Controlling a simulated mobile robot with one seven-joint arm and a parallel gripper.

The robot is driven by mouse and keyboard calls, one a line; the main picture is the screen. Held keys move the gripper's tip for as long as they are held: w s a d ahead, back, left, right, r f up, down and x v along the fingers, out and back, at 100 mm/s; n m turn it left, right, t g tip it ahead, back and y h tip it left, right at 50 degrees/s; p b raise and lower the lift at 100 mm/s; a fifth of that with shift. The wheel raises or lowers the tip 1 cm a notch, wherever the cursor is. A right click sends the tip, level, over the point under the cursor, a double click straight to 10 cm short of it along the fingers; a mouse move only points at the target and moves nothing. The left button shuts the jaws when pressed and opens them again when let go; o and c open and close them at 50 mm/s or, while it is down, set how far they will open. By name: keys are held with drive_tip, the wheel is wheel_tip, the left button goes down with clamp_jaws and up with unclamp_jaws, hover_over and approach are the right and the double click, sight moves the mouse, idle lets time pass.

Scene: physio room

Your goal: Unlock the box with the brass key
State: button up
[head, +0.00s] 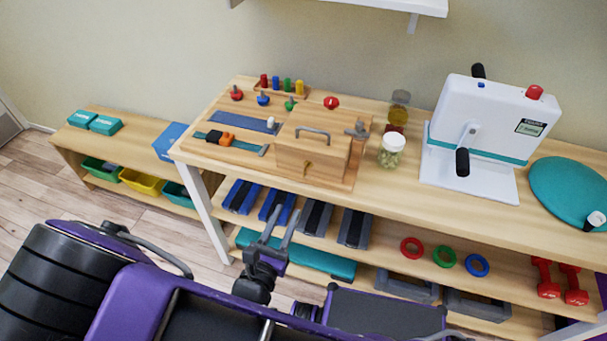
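A light wooden box (315,152) with a grey arched handle on its lid stands on the workbench, left of the middle. A small dark keyhole-like mark with a brass tint shows low on its front face. I cannot make out a separate brass key in this view. My gripper (282,218) is in front of the bench, below and left of the box and apart from it. Its two fingers point up and stand apart, with nothing visible between them.
The box sits on a wooden board (228,153) with coloured knobs, pegs, sliders and a grey tap-like fitting. A lidded jar (391,150), an amber bottle (398,108), a white crank machine (478,130) and a teal disc (570,192) stand to the right. A low bench (66,148) is at left.

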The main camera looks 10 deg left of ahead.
sight(306, 170)
drive_tip(key=w, duration=1.2)
drive_tip(key=shift+d, duration=0.45)
drive_tip(key=shift+w, duration=0.1)
clamp_jaws()
